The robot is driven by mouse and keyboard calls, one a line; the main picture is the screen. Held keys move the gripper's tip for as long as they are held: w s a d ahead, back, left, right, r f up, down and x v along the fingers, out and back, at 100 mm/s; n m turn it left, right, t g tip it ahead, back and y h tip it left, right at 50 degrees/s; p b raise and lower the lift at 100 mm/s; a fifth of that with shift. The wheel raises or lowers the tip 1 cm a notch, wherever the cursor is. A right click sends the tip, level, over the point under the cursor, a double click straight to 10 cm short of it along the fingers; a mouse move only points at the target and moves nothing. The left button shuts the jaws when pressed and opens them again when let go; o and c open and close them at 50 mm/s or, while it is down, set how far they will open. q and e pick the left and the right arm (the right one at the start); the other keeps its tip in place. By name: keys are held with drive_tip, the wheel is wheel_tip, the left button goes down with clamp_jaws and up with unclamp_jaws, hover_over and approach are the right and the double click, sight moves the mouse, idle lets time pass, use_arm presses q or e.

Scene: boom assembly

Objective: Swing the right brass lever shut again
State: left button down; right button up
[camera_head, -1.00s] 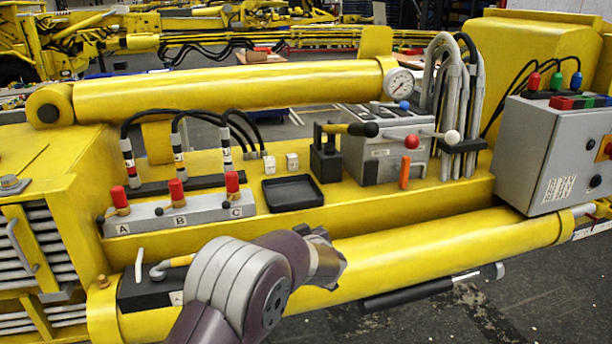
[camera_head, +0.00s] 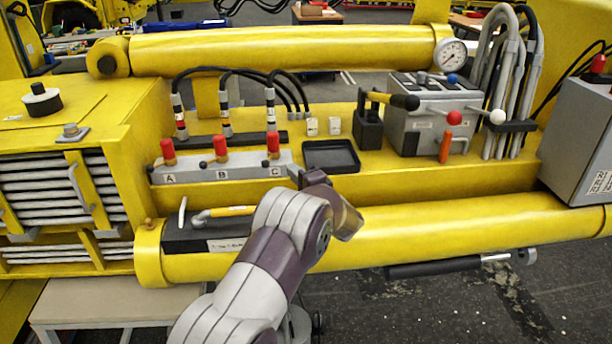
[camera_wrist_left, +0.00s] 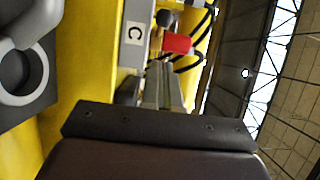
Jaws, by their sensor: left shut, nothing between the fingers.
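A dark block (camera_head: 182,243) on the lower yellow cylinder carries two levers. The left one is a pale lever (camera_head: 183,211) standing upright. The right one (camera_head: 232,211) has a yellow sleeve and lies flat, pointing right. My left gripper (camera_head: 303,178) is shut and empty, up and right of this lever, by the C end of the grey valve bank (camera_head: 195,175). In the left wrist view, its fingers (camera_wrist_left: 165,88) are together beside the C label, close to a red cap (camera_wrist_left: 177,43). I cannot tell whether they touch the bank. My right gripper is not in view.
A black tray (camera_head: 331,155) lies just right of my left gripper. A grey lever box (camera_head: 432,120) is farther right. The front of the lower cylinder (camera_head: 430,228) is clear to the right of my arm.

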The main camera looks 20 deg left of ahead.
sight(269, 159)
use_arm(q)
drive_tip(key=a+p, duration=0.1)
drive_tip(key=a, duration=0.3)
drive_tip(key=shift+s+a+r+p, duration=0.1)
drive_tip(key=shift+s+a+p, duration=0.05)
drive_tip(key=shift+p, duration=0.2)
drive_tip(key=shift+a, duration=0.15)
drive_tip(key=shift+s, duration=0.1)
